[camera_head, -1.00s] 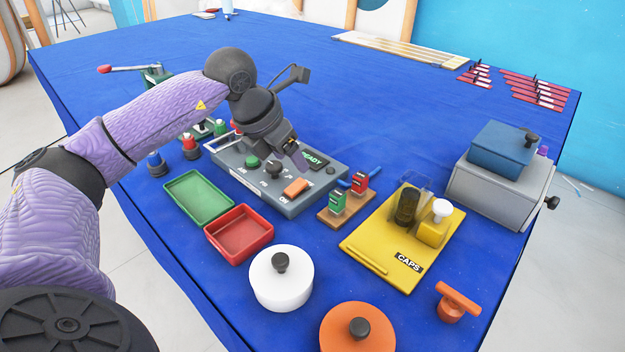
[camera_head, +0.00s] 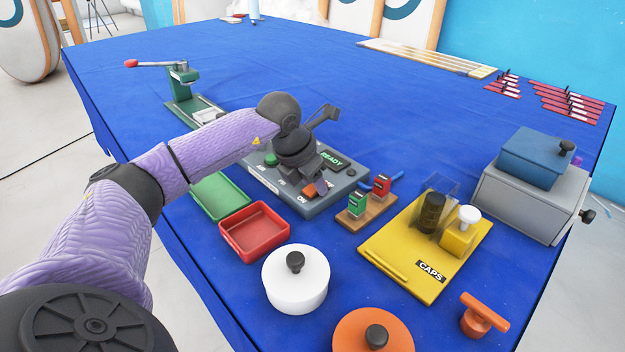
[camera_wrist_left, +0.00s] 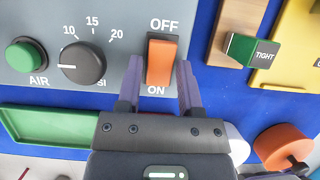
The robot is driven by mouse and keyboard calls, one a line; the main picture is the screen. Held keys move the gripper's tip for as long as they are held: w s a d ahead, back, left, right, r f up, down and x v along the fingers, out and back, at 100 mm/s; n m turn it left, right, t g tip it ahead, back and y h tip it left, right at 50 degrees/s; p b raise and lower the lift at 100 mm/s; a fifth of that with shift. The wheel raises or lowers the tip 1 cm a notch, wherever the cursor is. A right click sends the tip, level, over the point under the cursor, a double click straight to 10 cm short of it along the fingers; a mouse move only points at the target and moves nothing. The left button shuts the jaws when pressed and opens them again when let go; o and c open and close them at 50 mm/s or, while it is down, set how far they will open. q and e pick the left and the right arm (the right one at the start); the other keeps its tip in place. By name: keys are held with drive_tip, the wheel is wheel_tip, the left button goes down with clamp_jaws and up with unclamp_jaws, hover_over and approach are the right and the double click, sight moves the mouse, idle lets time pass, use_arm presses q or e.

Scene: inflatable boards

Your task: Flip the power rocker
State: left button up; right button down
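The power rocker is an orange switch in a dark frame on the grey control panel (camera_head: 346,181), with OFF above it and ON below it. In the left wrist view the rocker (camera_wrist_left: 161,62) lies just ahead of my left gripper (camera_wrist_left: 158,84). Its two purple fingers are apart, one toward each side of the rocker's lower half, with nothing held. I cannot tell if they touch it. In the head view my left gripper (camera_head: 318,184) is low over the panel and partly hides the rocker (camera_head: 308,191). My right gripper is out of view.
On the panel, a green AIR button (camera_wrist_left: 25,55) and a black dial (camera_wrist_left: 82,60) sit left of the rocker. A green tray (camera_head: 220,195) and a red tray (camera_head: 255,231) lie in front. A wooden block with green and red pieces (camera_head: 366,212) stands close on the right.

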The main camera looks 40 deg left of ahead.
use_arm(q)
clamp_jaws()
drive_tip(key=shift+r, duration=0.15)
drive_tip(key=g+p, duration=0.2)
drive_tip(key=p, duration=0.2)
drive_tip(key=shift+w+d+r+g, duration=0.1)
drive_tip(key=shift+w+r+g, duration=0.15)
drive_tip(key=shift+w+g, duration=0.15)
drive_tip(key=shift+f+g, duration=0.25)
drive_tip(key=shift+g, duration=0.45)
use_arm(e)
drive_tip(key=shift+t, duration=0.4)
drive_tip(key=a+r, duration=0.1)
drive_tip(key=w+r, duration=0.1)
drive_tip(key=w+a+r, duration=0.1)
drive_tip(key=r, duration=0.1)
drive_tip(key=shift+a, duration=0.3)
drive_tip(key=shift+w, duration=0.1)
use_arm(q)
drive_tip(key=shift+o, duration=1.6)
unclamp_jaws()
drive_tip(key=shift+f, duration=0.1)
drive_tip(key=shift+o, duration=0.4)
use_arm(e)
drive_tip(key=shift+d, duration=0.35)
